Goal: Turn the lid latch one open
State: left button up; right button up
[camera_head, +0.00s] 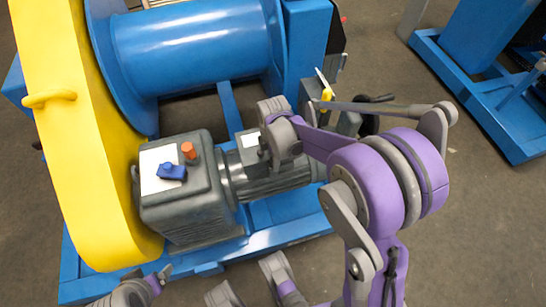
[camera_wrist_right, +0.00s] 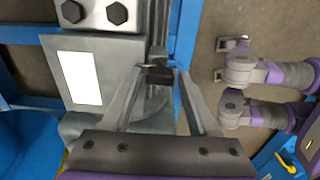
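A small dark block, seemingly the latch (camera_wrist_right: 158,76), sits by the edge of a grey box (camera_wrist_right: 120,70) with a white label in the right wrist view. My right gripper (camera_wrist_right: 162,72) has its two fingers apart, one on each side of this block. I cannot tell whether they touch it. In the head view my right gripper (camera_head: 266,152) is by the motor's grey terminal box (camera_head: 249,145), largely hidden by its own wrist, and the latch cannot be made out. My left gripper (camera_head: 160,276) is at the bottom left edge, partly cut off, away from the latch.
Another blue frame (camera_head: 480,110) stands at right; bare floor lies between.

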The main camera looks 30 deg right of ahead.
grip_shut()
jog(key=shift+m, duration=0.4)
jog(key=m, duration=0.3)
jog(key=shift+m, duration=0.4)
jog(key=m, duration=0.4)
jog(key=shift+w+a+m, duration=0.15)
jog(key=shift+m, duration=0.15)
jog(key=m, duration=0.4)
jog(key=shift+w+m, duration=0.1)
jog(key=shift+m, duration=2.3)
jog(key=shift+w, duration=0.1)
